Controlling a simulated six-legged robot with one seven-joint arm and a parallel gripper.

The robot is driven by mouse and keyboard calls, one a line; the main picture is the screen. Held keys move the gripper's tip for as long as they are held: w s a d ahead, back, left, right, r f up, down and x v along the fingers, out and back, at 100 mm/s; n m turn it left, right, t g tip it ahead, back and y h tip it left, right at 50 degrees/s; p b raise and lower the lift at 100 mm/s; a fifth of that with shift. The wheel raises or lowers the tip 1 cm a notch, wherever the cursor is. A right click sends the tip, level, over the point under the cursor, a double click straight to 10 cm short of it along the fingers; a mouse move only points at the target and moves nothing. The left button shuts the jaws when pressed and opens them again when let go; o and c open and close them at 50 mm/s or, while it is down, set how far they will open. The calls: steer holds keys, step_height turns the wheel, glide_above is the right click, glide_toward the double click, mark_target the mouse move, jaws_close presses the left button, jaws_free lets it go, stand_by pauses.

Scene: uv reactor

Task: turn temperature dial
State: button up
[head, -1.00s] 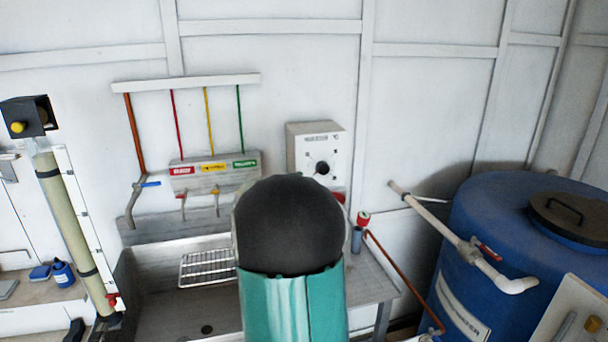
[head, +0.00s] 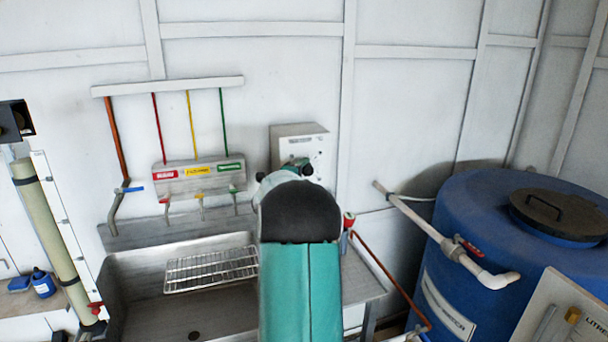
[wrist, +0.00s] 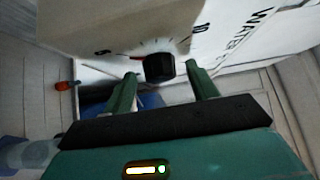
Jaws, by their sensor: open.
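The temperature dial is a black knob (wrist: 159,67) on the face of a pale box (wrist: 110,25) with a printed scale around it, in the wrist view. My gripper (wrist: 160,72) is open, with one green finger on each side of the knob. I cannot tell whether either finger touches it. In the head view the white box (head: 284,142) is mounted on the back wall. My gripper (head: 296,166) is in front of its lower face and hides the knob there.
A steel sink (head: 130,290) with a wire rack (head: 210,268) lies below and left of the box. Coloured taps on a labelled panel (head: 200,183) are left of the box. A blue tank (head: 465,240) with a white pipe (head: 425,228) stands at the right.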

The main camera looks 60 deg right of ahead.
steer(key=shift+s+d, duration=0.1)
steer(key=shift+d, duration=0.1)
steer(key=c, duration=1)
steer(key=shift+r, duration=0.1)
steer(key=shift+r+m+y, duration=0.15)
steer(key=shift+m+y, duration=0.65)
steer(key=shift+r+m+t+y, duration=0.25)
steer(key=shift+m+t+y, duration=0.25)
steer(key=shift+m+y, duration=0.6)
steer(key=m+y, duration=0.1)
steer(key=m+t+y, duration=0.1)
steer(key=y, duration=0.1)
steer(key=shift+s+d+r+t, duration=0.2)
steer(key=shift+t, duration=0.1)
steer(key=shift+y, duration=0.3)
